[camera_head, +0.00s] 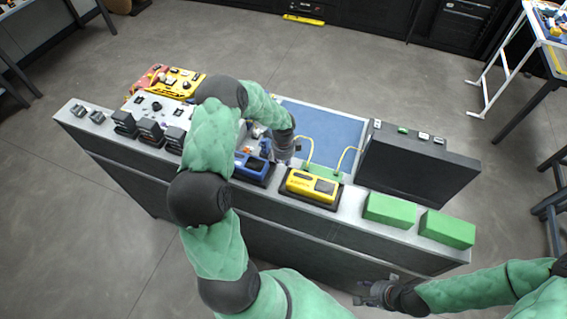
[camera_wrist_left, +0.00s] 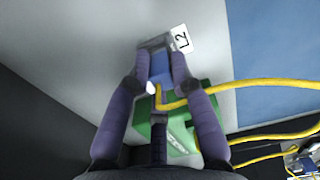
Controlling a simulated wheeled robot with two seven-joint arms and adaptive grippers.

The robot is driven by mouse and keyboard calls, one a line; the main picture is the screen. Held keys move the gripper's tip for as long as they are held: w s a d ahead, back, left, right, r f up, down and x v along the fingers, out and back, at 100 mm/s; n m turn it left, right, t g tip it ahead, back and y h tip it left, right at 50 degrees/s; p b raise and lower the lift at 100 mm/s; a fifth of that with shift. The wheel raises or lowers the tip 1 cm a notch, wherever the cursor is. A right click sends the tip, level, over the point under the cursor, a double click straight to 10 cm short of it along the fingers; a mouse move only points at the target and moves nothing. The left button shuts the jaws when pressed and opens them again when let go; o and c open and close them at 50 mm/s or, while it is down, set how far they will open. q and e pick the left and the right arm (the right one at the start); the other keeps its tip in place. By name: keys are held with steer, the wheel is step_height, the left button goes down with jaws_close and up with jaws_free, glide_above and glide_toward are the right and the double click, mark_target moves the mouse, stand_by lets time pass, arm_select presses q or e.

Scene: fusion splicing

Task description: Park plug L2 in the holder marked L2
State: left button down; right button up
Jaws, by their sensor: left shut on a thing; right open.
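In the left wrist view, my left gripper (camera_wrist_left: 160,72) is shut on a blue plug (camera_wrist_left: 161,66) between its two purple fingers. A yellow cable (camera_wrist_left: 240,86) runs off to the right from near the plug. The plug's far end is at a small grey holder (camera_wrist_left: 154,42) beside a white label reading L2 (camera_wrist_left: 181,38). I cannot tell how deep the plug sits in it. In the head view, my left gripper (camera_head: 285,147) is over the bench, and the plug and holder are hidden or too small to make out. My right gripper (camera_head: 375,293) is open and empty in front of the bench.
A green block (camera_wrist_left: 185,105) lies just below the plug in the wrist view. On the bench are a blue device (camera_head: 255,168), a yellow device (camera_head: 312,188), two green boxes (camera_head: 390,210) (camera_head: 447,228), a black case (camera_head: 420,160) and a blue mat (camera_head: 325,125).

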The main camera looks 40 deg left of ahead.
arm_select(q)
steer(key=shift+f+b, duration=0.35)
steer(key=shift+f, duration=0.2)
steer(key=c, duration=1)
jaws_free()
step_height(320, 180, up, 12)
steer(key=shift+r, duration=0.1)
